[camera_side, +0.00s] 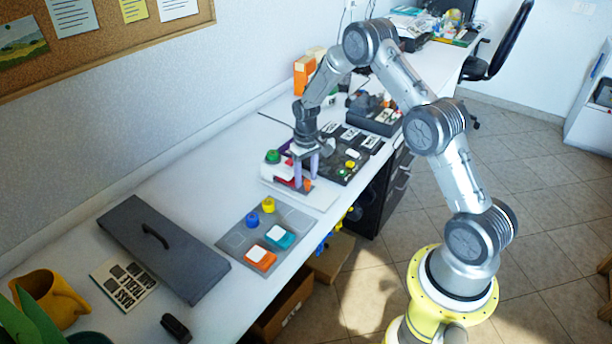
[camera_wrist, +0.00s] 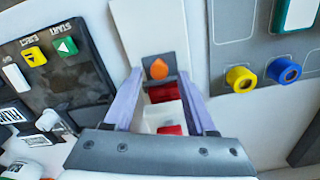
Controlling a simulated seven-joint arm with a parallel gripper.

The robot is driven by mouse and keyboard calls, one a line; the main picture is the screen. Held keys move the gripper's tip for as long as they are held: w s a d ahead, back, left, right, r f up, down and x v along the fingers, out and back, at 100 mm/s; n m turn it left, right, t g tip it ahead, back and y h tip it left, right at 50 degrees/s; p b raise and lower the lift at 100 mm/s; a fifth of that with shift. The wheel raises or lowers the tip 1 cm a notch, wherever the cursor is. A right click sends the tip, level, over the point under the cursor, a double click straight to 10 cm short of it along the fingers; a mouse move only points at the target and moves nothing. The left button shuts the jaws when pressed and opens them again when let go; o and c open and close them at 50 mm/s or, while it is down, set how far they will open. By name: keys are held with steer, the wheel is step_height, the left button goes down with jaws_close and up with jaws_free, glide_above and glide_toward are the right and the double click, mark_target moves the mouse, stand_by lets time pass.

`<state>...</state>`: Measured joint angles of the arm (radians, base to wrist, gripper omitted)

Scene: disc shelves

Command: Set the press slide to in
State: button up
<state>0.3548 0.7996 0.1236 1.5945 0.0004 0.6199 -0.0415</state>
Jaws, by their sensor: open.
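The press is a low white and red unit (camera_side: 281,172) on a pale base plate at the middle of the bench. In the wrist view its red part (camera_wrist: 162,93) and white body lie between my fingers. Beyond the red part is a grey strip with an orange drop-shaped mark (camera_wrist: 158,69). My gripper (camera_side: 305,180) is open, pointing down over the press, with one lilac finger on each side of it; it also shows in the wrist view (camera_wrist: 160,74). I cannot tell whether the fingers touch the press. My gripper hides part of the slide, and its position is unclear.
A dark panel with START and EJECT buttons (camera_wrist: 66,46) lies beside the press. On the other side, a grey board (camera_side: 237,232) carries yellow and blue knobs and coloured blocks. A long grey lid with a handle (camera_side: 180,262) lies further left. Clear white bench lies between them.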

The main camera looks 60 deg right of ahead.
mark_target(306, 180)
steer(key=shift+r, duration=0.1)
step_height(306, 180, up, 14)
stand_by(0.5)
steer(key=shift+a, duration=0.1)
